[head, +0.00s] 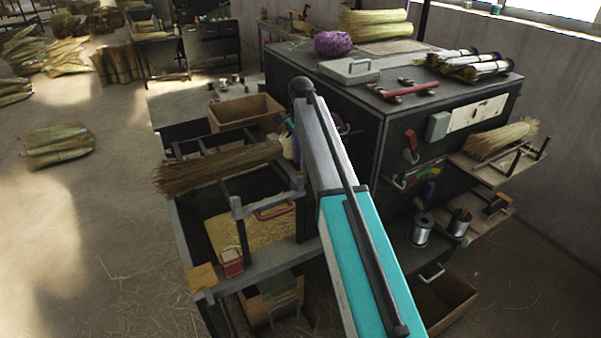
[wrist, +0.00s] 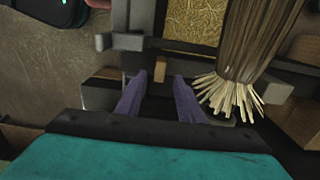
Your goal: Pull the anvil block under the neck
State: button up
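My gripper (wrist: 159,80) shows in the wrist view as two purple fingers standing apart, with nothing held between them. A small tan block (wrist: 160,68) lies just beyond the fingertips, in line with the gap, by a dark frame. I cannot tell for sure whether it is the anvil block. The broom bundle (wrist: 255,35) is right of the fingers, its pale cut ends (wrist: 228,95) close to the right finger. In the head view the brown bundle (head: 215,170) lies across a dark rack, its neck end partly hidden. My arm hides most of the gripper there.
A dark bench (head: 375,115) with tools and wire spools stands right of the rack. A cardboard box (head: 243,112) sits behind the bundle. A red handle (head: 275,212) is on the rack's front. A straw-filled bin (wrist: 195,20) lies beyond the frame. Open floor is at left.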

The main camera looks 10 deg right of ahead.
aim_at(301, 172)
jog(key=shift+f+p, duration=0.75)
jog(key=shift+f, duration=2.55)
jog(key=shift+c, duration=0.2)
grip_shut()
